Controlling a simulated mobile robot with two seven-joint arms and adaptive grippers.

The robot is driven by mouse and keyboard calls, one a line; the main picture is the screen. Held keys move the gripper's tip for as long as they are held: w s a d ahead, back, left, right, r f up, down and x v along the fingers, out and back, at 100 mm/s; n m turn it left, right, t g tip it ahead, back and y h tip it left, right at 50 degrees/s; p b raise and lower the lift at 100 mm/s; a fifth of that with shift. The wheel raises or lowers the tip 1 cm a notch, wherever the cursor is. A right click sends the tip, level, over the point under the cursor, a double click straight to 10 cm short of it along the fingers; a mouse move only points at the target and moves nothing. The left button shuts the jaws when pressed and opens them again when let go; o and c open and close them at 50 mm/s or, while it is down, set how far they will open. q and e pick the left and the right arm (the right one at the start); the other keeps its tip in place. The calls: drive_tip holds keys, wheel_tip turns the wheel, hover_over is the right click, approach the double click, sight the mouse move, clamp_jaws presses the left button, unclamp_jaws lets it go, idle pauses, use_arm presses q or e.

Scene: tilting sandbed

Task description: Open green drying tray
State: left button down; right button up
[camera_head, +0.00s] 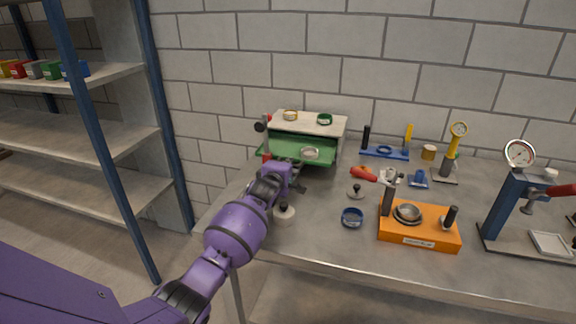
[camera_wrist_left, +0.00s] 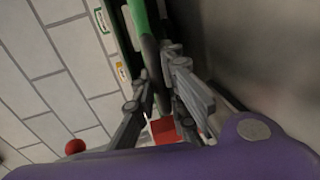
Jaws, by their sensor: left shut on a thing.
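The green drying tray (camera_head: 322,153) stands out from the front of a box with a pale top (camera_head: 340,123) at the back left of the bench. In the left wrist view the fingers (camera_wrist_left: 160,75) lie on both sides of a green and dark edge (camera_wrist_left: 146,45); the exact contact is partly hidden. My right gripper is not in view.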

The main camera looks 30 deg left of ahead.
use_arm(q)
drive_tip(key=shift+s+r, duration=0.1)
drive_tip(key=c, duration=1.8)
unclamp_jaws()
drive_tip(key=shift+c, duration=0.2)
drive_tip(key=shift+o, duration=0.4)
